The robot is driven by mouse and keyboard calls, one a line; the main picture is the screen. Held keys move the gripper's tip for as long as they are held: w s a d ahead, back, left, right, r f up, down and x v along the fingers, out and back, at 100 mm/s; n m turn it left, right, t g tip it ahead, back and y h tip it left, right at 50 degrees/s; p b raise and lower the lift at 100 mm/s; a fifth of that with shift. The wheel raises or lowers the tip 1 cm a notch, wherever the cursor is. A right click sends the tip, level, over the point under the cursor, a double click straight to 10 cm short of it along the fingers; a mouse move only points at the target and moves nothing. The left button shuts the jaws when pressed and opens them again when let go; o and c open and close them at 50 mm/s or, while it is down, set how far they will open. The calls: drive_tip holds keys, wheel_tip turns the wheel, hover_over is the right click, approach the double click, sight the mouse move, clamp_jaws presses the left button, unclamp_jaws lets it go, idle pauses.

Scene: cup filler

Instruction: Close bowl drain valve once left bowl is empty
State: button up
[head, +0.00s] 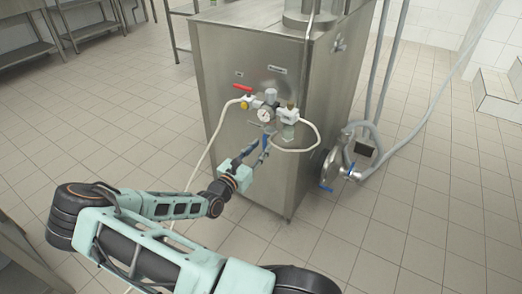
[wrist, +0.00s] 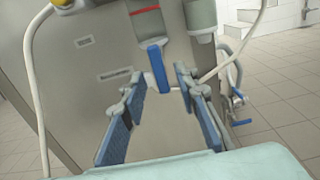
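The left bowl (wrist: 144,22) is at the top of the wrist view, with a red line across it. I cannot tell whether it holds any liquid. A blue lever (wrist: 158,68), apparently its drain valve handle, hangs down below it, slightly slanted. My gripper (wrist: 161,84) is open, with one blue-padded finger on each side of the lever. No clear contact shows. In the head view my gripper (head: 265,143) reaches up to the fittings on the front of the steel cabinet (head: 245,65).
A second bowl (wrist: 199,14) hangs to the right of the left one. A pressure gauge (head: 264,114), a red-handled valve (head: 243,88) and pale hoses sit close above and around my gripper. A blue-handled valve (head: 326,187) is low on the cabinet's right.

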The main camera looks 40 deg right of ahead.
drive_tip(key=shift+w+d, duration=0.15)
drive_tip(key=shift+d, duration=0.3)
drive_tip(key=shift+c, duration=0.3)
clamp_jaws()
